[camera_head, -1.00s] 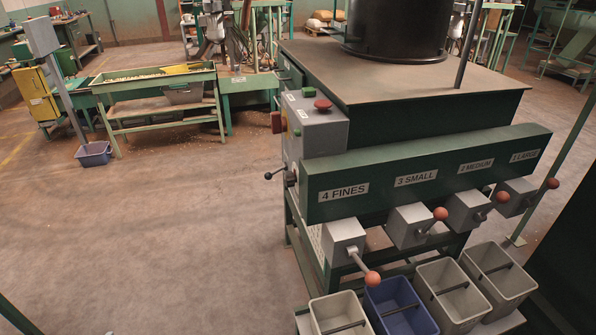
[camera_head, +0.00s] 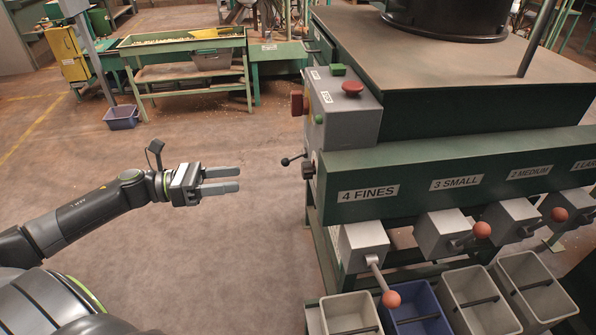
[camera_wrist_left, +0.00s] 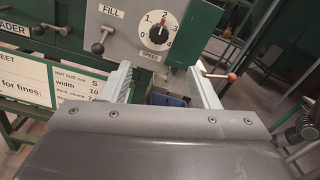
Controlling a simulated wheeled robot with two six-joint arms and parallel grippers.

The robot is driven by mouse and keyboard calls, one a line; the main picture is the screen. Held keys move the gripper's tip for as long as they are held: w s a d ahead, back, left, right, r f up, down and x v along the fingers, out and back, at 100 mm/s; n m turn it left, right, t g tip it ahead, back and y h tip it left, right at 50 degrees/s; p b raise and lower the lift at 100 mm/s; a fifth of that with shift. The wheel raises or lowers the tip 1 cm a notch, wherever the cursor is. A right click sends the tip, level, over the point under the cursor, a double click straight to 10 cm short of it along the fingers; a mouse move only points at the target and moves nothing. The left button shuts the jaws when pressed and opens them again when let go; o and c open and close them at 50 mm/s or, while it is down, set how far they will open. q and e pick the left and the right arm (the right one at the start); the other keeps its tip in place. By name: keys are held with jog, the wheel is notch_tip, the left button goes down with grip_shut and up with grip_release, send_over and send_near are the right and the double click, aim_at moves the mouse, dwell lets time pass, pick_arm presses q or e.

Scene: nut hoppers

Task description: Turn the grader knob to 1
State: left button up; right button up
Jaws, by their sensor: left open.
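The black grader knob (camera_wrist_left: 161,34) faces me in the wrist view, on a grey panel with a dial of numbers from 0 to 4 and the label SPEED. Its pointer looks to be near 2, but it is small. In the head view the knob (camera_head: 308,170) sticks out from the left side of the green machine. My left gripper (camera_head: 239,180) is open and empty, left of the knob and apart from it, with its fingers pointing right. In the wrist view its fingers (camera_wrist_left: 160,68) are spread below the dial. My right gripper is not in view.
A black-ball lever (camera_head: 285,162) sticks out beside the knob; in the wrist view a lever (camera_wrist_left: 99,46) sits under the FILL label. The control box (camera_head: 345,112) has a red button on top. Orange-ball handles (camera_head: 390,299) and bins (camera_head: 350,314) stand in front.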

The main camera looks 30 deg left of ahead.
aim_at(302, 170)
pick_arm(q)
jog(key=p+x, duration=0.2)
jog(key=x, duration=1.1)
jog(key=shift+w+d+r, duration=0.1)
jog(key=shift+w, duration=0.1)
jog(key=shift+w+d, duration=0.4)
jog(key=shift+d, duration=0.15)
jog(key=c, duration=1)
jog(key=shift+o, duration=0.2)
jog(key=shift+p, duration=0.3)
